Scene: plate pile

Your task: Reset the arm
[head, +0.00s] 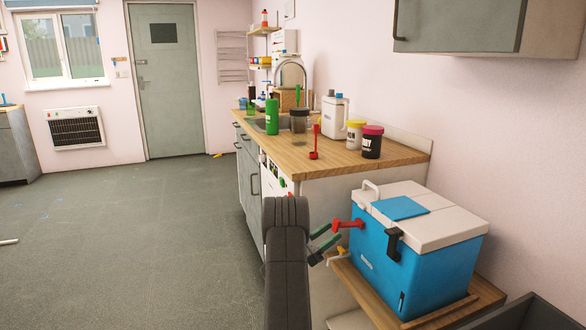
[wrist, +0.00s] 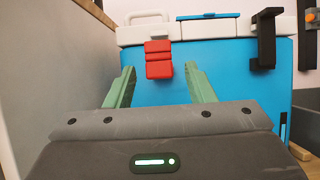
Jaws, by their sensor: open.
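My gripper (head: 333,234) has green fingers, spread apart and empty, in front of the blue cooler box (head: 372,262). In the wrist view my gripper (wrist: 160,72) faces the blue front of the cooler (wrist: 228,86). A red latch (head: 342,224) sticks out from the cooler front near the fingertips. In the wrist view the red latch (wrist: 158,60) shows between and slightly above the fingertips, with gaps on both sides. A black latch (head: 394,243) hangs to its right. The white lid (head: 432,222) sits down on the box. My dark arm covers part of the cabinet.
The cooler stands on a low wooden surface (head: 370,302) beside the counter. The wooden countertop (head: 345,163) holds a green bottle (head: 272,118), jars and a red upright item (head: 314,142). A grey cabinet (head: 458,25) hangs above. The floor (head: 130,225) at left is largely clear.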

